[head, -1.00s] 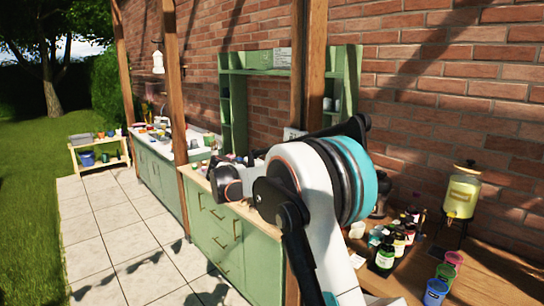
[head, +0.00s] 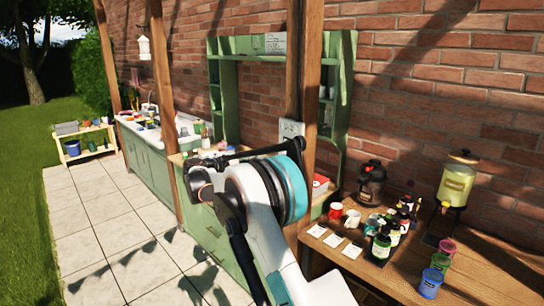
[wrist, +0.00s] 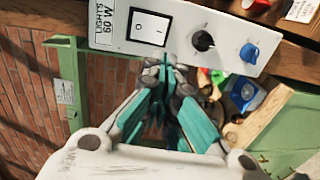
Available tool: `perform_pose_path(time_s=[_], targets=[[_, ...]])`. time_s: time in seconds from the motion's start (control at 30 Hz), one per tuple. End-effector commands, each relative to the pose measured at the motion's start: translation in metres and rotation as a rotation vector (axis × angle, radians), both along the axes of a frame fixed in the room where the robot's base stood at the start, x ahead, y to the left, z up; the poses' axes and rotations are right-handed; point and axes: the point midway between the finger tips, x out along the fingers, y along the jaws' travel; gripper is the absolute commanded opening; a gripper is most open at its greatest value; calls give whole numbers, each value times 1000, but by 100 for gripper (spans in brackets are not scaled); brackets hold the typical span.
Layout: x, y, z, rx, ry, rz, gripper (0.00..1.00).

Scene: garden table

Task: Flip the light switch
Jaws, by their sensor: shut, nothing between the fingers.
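The light switch (wrist: 149,27) is a white rocker marked 0 and I in a black frame, on a white panel (wrist: 180,42) labelled LIGHTS 60 W. In the head view the panel is small on the wooden post (head: 291,129); the rocker is too small to read there. My gripper (wrist: 168,68) is shut and empty in the wrist view. Its fingertips appear just below the rocker's right side, near the panel's lower edge. I cannot tell whether they touch it. In the head view my arm hides the fingertips.
The same panel carries a black knob (wrist: 203,41) and a blue knob (wrist: 249,53) right of the switch. A wooden table (head: 395,270) holds bottles, mugs and a drink dispenser (head: 456,185). Green cabinets (head: 208,235) line the brick wall. The paved path (head: 110,230) is clear.

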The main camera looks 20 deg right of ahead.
Motion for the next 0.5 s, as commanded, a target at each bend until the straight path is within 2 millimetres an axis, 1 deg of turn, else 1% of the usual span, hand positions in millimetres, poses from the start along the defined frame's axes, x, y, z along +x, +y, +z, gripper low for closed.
perform_pose_path(time_s=[0.17, 0.5], targets=[[7, -21, -2, 0, 0, -3, 0], [29, -83, -11, 1, 1, -3, 0]])
